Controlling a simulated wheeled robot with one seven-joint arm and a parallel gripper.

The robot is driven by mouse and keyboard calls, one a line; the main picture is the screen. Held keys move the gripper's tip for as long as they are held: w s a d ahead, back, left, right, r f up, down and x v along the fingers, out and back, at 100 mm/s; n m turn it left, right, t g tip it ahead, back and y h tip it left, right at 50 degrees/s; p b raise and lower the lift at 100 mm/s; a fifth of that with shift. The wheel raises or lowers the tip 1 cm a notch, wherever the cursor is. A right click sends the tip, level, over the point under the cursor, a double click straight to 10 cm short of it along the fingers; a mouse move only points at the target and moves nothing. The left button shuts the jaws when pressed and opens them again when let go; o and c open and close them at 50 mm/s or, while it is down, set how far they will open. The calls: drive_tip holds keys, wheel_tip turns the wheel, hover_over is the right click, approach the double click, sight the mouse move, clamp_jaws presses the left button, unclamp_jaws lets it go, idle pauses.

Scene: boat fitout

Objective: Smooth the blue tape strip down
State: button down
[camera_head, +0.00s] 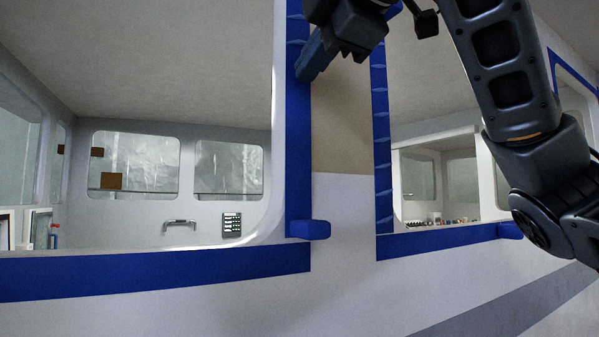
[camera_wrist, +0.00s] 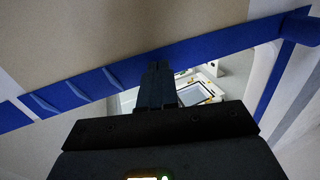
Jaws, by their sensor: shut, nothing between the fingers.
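Blue tape strips edge the window openings on a pale wall. My gripper (camera_head: 303,76), shut and empty, has its fingertips at the upright strip (camera_head: 298,150) right of the left window. I cannot tell whether they press on it. In the wrist view, the fingertips (camera_wrist: 158,68) overlap this strip (camera_wrist: 225,43). The strip shows raised ripples (camera_wrist: 80,88) on the left side of the fingers and looks flat on the right side. In the head view, the part below my fingers looks flat, and ripples show higher up. A blue tab (camera_head: 309,230) sticks out at its lower end.
A second upright strip (camera_head: 381,150) with several ripples edges the right window. Flat blue strips run under the left window (camera_head: 150,275) and right window (camera_head: 440,243). A bare wall panel (camera_head: 340,200) lies between the windows. My arm fills the upper right.

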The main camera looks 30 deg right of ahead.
sight(299, 29)
drive_tip(key=shift+w+r, duration=0.15)
drive_tip(key=shift+r, duration=1.65)
drive_tip(key=shift+r, duration=1.1)
drive_tip(key=shift+r, duration=0.15)
drive_tip(key=shift+r, duration=1)
drive_tip(key=s+b, duration=0.2)
drive_tip(key=s, duration=0.6)
